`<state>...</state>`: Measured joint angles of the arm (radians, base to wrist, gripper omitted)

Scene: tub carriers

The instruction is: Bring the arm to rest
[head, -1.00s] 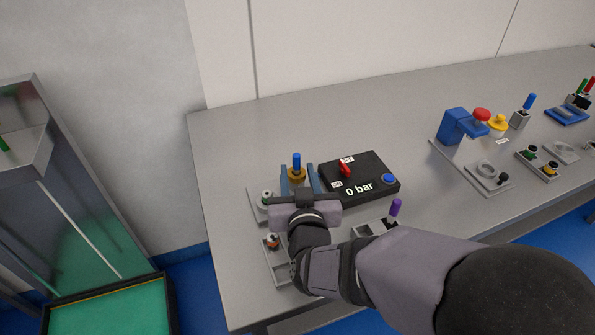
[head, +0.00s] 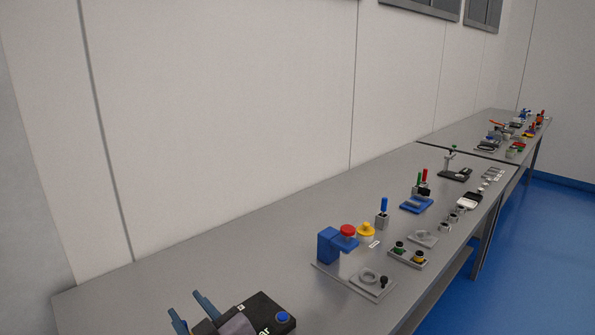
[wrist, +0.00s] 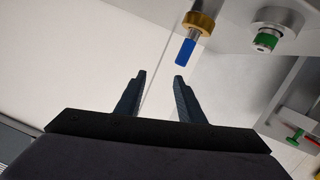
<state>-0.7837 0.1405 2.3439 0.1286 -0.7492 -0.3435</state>
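My gripper (head: 192,311) shows at the lower left edge of the head view, its two blue-grey fingers apart. It also shows in the wrist view (wrist: 160,78), where the fingers stand open with nothing between them. A blue-tipped pin (wrist: 186,52) with a brass collar (wrist: 201,22) is beyond the fingertips in the wrist view, apart from them.
A green-banded fitting (wrist: 266,40) shows in the wrist view. The bench's back left is clear.

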